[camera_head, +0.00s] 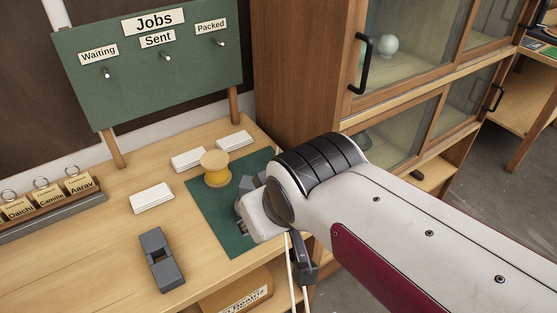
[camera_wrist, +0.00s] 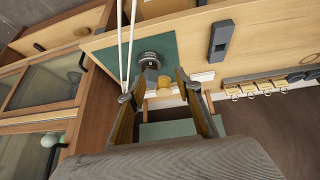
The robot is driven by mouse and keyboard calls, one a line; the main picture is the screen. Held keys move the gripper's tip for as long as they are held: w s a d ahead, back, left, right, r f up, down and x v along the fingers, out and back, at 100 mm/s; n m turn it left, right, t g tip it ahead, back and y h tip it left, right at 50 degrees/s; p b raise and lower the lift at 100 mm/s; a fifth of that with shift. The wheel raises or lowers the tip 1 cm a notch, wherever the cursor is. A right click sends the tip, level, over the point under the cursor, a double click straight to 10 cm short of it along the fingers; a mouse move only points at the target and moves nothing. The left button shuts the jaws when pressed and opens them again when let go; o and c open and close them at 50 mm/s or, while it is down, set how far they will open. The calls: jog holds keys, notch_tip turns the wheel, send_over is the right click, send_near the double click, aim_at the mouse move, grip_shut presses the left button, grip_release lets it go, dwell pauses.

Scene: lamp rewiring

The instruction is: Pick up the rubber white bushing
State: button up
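I cannot make out a white bushing in either view. My gripper (camera_wrist: 154,86) is open in the wrist view, its two fingers spread apart with nothing seen between the tips. In the head view my gripper (camera_head: 244,205) is over the green mat (camera_head: 228,236), partly hidden by my own wrist. A dark round part (camera_wrist: 150,61) shows on the mat just beyond the fingertips in the wrist view; the arm largely hides that area in the head view. A yellow spool (camera_head: 215,169) stands on the mat and shows in the wrist view (camera_wrist: 165,82).
White cords (camera_wrist: 127,40) run past the left finger. A dark grey block tool (camera_head: 161,260) and white card stacks (camera_head: 151,198) lie on the wooden table (camera_head: 110,245). A green Jobs board (camera_head: 150,75) stands behind. A glass-door cabinet (camera_head: 310,80) is at the right.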

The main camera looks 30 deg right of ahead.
jog(key=w+d+f+t+h, duration=0.1)
jog(key=w+d+f+t, duration=0.15)
jog(key=w+d, duration=0.6)
jog(key=w+d+f+t+h, duration=0.1)
jog(key=w+d+f, duration=0.2)
jog(key=w+d, duration=0.55)
jog(key=w+d+f+t, duration=0.1)
jog(key=w+d+f, duration=0.1)
jog(key=f, duration=0.1)
jog(key=w+d+f+t, duration=0.1)
jog(key=w+f, duration=0.1)
jog(key=f, duration=0.1)
jog(key=w+d+f+t+y, duration=0.1)
jog(key=w+d+f, duration=0.1)
jog(key=f, duration=0.1)
jog(key=shift+w+d+f, duration=0.3)
jog(key=shift+w+d, duration=0.05)
jog(key=shift+w, duration=0.05)
jog(key=shift+d+f+t+y, duration=0.2)
jog(key=shift+f+t+y, duration=0.2)
jog(key=shift+f, duration=0.2)
jog(key=shift+x, duration=1.3)
jog(key=shift+f, duration=0.15)
